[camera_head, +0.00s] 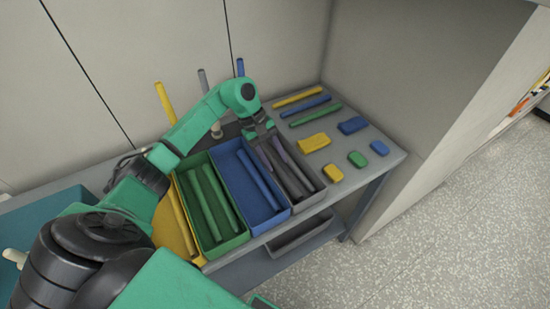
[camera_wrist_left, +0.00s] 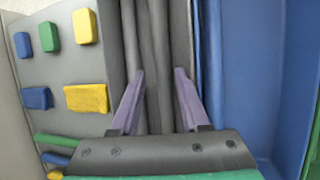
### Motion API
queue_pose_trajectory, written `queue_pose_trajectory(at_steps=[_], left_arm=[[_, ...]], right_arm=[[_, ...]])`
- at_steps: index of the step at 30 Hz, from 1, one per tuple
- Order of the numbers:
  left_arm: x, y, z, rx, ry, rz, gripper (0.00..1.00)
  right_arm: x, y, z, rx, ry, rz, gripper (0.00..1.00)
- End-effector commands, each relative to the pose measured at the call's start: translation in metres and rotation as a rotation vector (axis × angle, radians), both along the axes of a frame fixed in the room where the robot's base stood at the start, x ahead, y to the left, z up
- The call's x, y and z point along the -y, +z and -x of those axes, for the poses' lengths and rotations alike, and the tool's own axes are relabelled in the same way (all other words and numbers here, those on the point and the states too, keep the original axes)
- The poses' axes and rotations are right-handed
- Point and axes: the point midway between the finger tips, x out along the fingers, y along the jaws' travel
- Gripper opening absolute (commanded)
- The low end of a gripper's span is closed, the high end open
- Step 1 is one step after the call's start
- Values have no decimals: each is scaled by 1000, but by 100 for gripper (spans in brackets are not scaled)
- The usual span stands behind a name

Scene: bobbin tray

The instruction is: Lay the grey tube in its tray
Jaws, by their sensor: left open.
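My left gripper (camera_head: 268,146) is open above the grey tray (camera_head: 308,198), its purple fingers pointing down. Grey tubes (camera_head: 290,172) lie lengthwise in that tray. In the left wrist view, the left gripper (camera_wrist_left: 159,76) has grey tubes (camera_wrist_left: 158,50) in the gap between its spread fingers, with no finger seen closed on them. The fingers partly hide the tubes, so I cannot tell if they touch. Another grey tube (camera_head: 203,80) stands upright behind the trays. My right gripper is not in view.
Left of the grey tray are the blue tray (camera_head: 282,215), green tray (camera_head: 236,243) and yellow tray (camera_head: 172,240), holding tubes. Yellow, blue and green tubes and small blocks lie right of it. Upright yellow (camera_head: 164,100) and blue (camera_head: 240,67) tubes stand behind. A wall bounds the right.

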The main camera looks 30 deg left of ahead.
Motion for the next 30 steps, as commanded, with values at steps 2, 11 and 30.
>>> queue_pose_trajectory(at_steps=[2,11,30], left_arm=[[-1,-3,3,-13,-2,-5,64],[-5,3,3,-13,-2,-7,64],[-60,127,0,-5,0,-3,64]], right_arm=[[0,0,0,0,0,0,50],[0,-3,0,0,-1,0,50],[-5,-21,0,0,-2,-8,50]])
